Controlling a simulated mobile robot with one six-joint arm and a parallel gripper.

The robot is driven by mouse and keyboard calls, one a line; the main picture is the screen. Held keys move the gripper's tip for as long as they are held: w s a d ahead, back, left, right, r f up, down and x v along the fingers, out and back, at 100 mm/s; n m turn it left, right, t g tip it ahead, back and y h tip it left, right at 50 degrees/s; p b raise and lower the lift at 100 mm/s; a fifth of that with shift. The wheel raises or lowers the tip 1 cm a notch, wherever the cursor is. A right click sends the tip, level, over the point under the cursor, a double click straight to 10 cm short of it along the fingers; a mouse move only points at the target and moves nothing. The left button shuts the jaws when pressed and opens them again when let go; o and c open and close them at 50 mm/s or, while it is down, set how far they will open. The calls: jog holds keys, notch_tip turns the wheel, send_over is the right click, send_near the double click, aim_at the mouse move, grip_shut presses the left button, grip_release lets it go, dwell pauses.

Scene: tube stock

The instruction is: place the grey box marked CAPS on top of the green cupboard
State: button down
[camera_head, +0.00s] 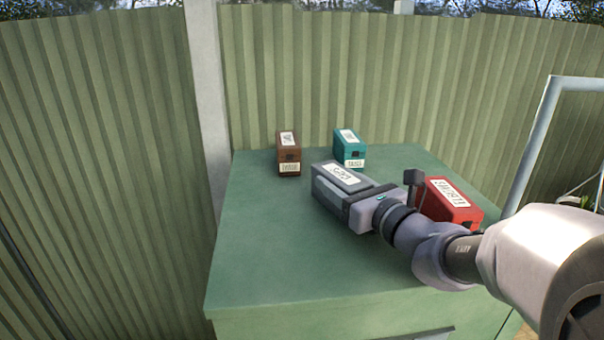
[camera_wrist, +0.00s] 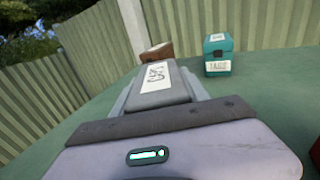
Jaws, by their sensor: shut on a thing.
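The grey box (camera_head: 338,179) with a white label reading CAPS is in my gripper (camera_head: 345,190), over the top of the green cupboard (camera_head: 262,250). My gripper is shut on it, with a finger along each side. In the wrist view the grey box (camera_wrist: 163,85) points away from the gripper palm, and its label is partly readable. The box hangs over or rests on the middle of the cupboard top; I cannot tell whether its underside touches. The gripper and wrist hide the box's near end.
On the cupboard top, a brown box (camera_head: 288,155) stands at the back left and a teal box (camera_head: 349,149) at the back middle. A red box labelled ELBOWS (camera_head: 452,203) is to the right, close to my wrist. The front left of the top is clear. A corrugated fence (camera_head: 380,80) stands behind.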

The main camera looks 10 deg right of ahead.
jog(key=shift+s+d+r, duration=0.15)
jog(key=shift+s+d, duration=0.05)
jog(key=shift+s, duration=0.35)
jog(key=c, duration=0.8)
grip_release()
jog(key=shift+w+a+f, duration=0.1)
jog(key=shift+w+f, duration=0.1)
jog(key=shift+c, duration=0.2)
jog(key=shift+o, duration=1.3)
jog(key=shift+w, duration=0.15)
jog(key=shift+s, duration=0.2)
jog(key=shift+r, duration=0.3)
jog(key=b+v, duration=0.3)
jog(key=v, duration=0.9)
jog(key=shift+f, duration=0.15)
